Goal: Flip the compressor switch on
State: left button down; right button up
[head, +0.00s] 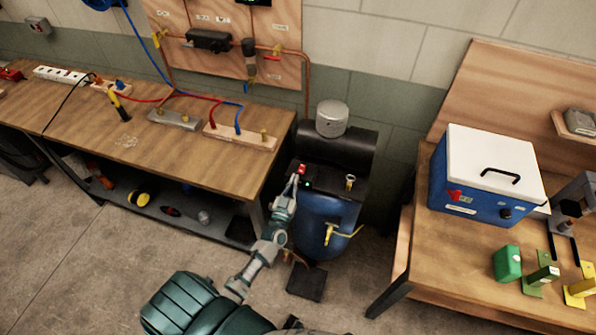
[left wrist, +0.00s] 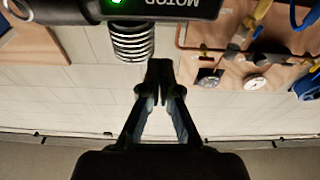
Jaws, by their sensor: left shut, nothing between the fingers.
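The compressor (head: 318,205) stands on the floor between the two benches, with a blue tank, a black top and a silver cylinder. A red switch (head: 302,168) sits on its black top, beside a small green light (head: 308,184). My left gripper (head: 294,180) is at the front left edge of the top, close to the red switch; I cannot tell if it touches. In the left wrist view the fingers (left wrist: 160,75) are shut and empty, and a black housing (left wrist: 165,8) marked MOTOR with a lit green light (left wrist: 117,2) is at the top edge. The switch is not visible there. My right gripper is not in view.
A wooden bench (head: 70,120) with hoses and fittings stands at the left. Another bench (head: 450,270) at the right holds a blue box with a white lid (head: 490,165) and green and yellow blocks. A pipe board (head: 225,25) hangs on the wall.

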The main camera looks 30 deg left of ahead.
pick_arm(q)
jog(key=s, duration=0.1)
jog(key=s+f, duration=0.2)
jog(key=s, duration=0.1)
jog(key=shift+d, duration=0.35)
jog(key=s+d+f+m+g+h, duration=0.1)
jog(key=s+d+f+g+h, duration=0.2)
jog(key=f, duration=0.8)
jog(key=s+d+f+m+g, duration=0.1)
jog(key=s+d+f+g, duration=0.15)
jog(key=s+f, duration=0.55)
jog(key=s+d+f+m+g+h, duration=0.1)
jog(key=s+d+f+g+h, duration=0.15)
jog(key=f, duration=1.05)
jog(key=s+f+g, duration=0.3)
jog(key=s+f, duration=0.2)
jog(key=s, duration=0.5)
jog(key=s+d+f+m+g, duration=0.1)
jog(key=s+f+g, duration=0.3)
jog(key=s, duration=0.7)
jog(key=s+f+m+g, duration=0.1)
jog(key=s+f+g, duration=0.2)
jog(key=s+f, duration=0.5)
jog(key=s+y, duration=0.1)
jog(key=s, duration=0.2)
jog(key=shift+d+g, duration=0.3)
jog(key=shift+g, duration=0.1)
